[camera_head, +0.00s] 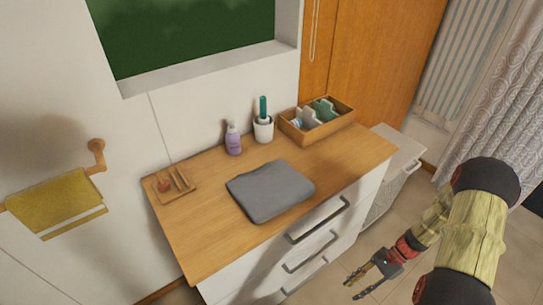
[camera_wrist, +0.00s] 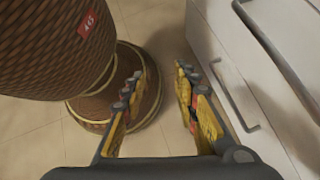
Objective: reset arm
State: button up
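My gripper (camera_head: 359,287) is at the lower right of the head view, in front of the drawer cart and lower than its top. Its two fingers are apart with nothing between them. In the wrist view my gripper (camera_wrist: 160,103) also shows open and empty. Between and beyond the fingers lies the tiled floor (camera_wrist: 165,145). The arm is bent, coming in from the right of the head view.
The cart's wooden top (camera_head: 215,235) holds a folded grey cloth (camera_head: 270,190), a purple bottle (camera_head: 233,140), a white cup (camera_head: 263,129), a wooden box (camera_head: 339,122) and a small wooden tray (camera_head: 160,193). White drawers with handles (camera_wrist: 247,110) stand close to my gripper's right.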

notch_tip(320, 180, up, 24)
jog(key=s+a+f+n+t+h+p, duration=0.1)
jog(key=s+n+h+p, duration=0.1)
jog(key=n+h, duration=0.55)
jog(key=s+a+r+n+t+p, duration=0.1)
jog(key=s+a+r+n+t, duration=0.2)
jog(key=r, duration=0.9)
jog(key=s+a+r+n+t+h+p, duration=0.1)
jog(key=s+a+r+n+t+p, duration=0.1)
jog(key=r, duration=1.1)
jog(key=s+a+n+t, duration=0.1)
jog(key=a+n+t, duration=0.1)
jog(key=a+t, duration=0.1)
jog(key=shift+s+a+r, duration=0.25)
jog(key=shift+a+r, duration=0.05)
jog(key=shift+a, duration=0.3)
jog(key=shift+n, duration=0.25)
jog(key=shift+c, duration=0.4)
